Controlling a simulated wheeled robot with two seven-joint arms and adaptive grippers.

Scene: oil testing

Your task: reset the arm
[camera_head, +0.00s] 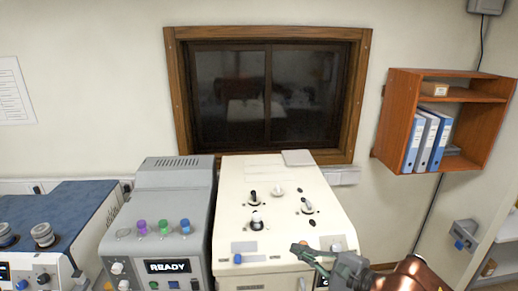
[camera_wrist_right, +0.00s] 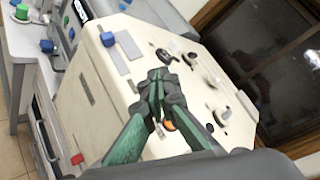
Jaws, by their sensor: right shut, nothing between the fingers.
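My right gripper (camera_head: 300,249) comes in from the lower right in the head view, in front of the lower right part of the cream-coloured machine (camera_head: 233,187). Its green and dark fingers are closed together with nothing between them; the right wrist view (camera_wrist_right: 157,80) shows the tips meeting over the machine's (camera_wrist_right: 100,95) panel. Whether the tips touch the panel I cannot tell. My copper-coloured right arm is at the lower right edge. My left gripper is not in view.
A grey machine with a READY display (camera_head: 168,267) stands left of the cream one. A blue-topped unit (camera_head: 70,205) is at the far left. Black knobs (camera_head: 255,197) rise from the cream machine's top. A wooden shelf (camera_head: 392,120) with blue binders (camera_head: 413,143) hangs on the right wall.

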